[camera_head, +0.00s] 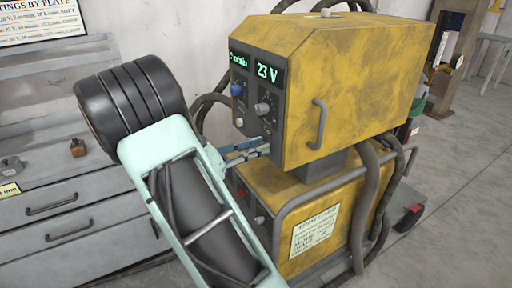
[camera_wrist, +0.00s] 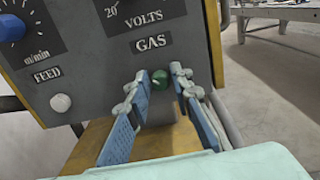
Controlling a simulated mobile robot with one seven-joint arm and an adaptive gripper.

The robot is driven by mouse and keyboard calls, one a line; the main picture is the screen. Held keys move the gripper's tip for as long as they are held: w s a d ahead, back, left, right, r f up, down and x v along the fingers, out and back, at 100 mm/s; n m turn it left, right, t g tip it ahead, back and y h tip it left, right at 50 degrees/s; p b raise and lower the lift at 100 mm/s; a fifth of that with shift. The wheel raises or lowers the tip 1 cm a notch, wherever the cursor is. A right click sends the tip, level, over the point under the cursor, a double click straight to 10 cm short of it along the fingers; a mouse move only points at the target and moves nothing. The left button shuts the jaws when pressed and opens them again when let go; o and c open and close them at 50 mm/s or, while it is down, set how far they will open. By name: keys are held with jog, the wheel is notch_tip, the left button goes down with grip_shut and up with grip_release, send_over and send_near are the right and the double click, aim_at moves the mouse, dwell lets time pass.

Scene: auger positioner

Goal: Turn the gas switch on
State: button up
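The welder's grey control panel (camera_wrist: 95,75) fills the left of the wrist view. The GAS label (camera_wrist: 151,41) is near its lower right corner. Just below the label is a small round green part (camera_wrist: 159,80), apparently the gas switch; its on or off position cannot be read. My gripper (camera_wrist: 160,74) is open, with one blue finger on each side of the green part. The fingertips are close to the panel; contact cannot be told. In the head view my gripper (camera_head: 266,146) is at the panel's lower right and hides the switch.
A blue feed knob (camera_wrist: 10,28) and a white button (camera_wrist: 61,102) are left of my gripper. A volts knob (camera_head: 262,109) is above. The yellow welder body (camera_head: 350,75) and thick hoses (camera_head: 365,195) are at the right. A grey drawer cabinet (camera_head: 60,200) stands at the left.

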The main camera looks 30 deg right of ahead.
grip_shut()
jog(key=shift+m, duration=0.4)
jog(key=shift+s+f+m+b, duration=0.1)
jog(key=shift+m+b, duration=2.05)
jog(key=shift+m, duration=2.15)
jog(key=shift+f+m+b, duration=0.1)
jog(key=shift+m+b, duration=2.05)
jog(key=shift+m, duration=2.15)
jog(key=shift+r, duration=0.1)
jog(key=shift+o, duration=2.4)
grip_release()
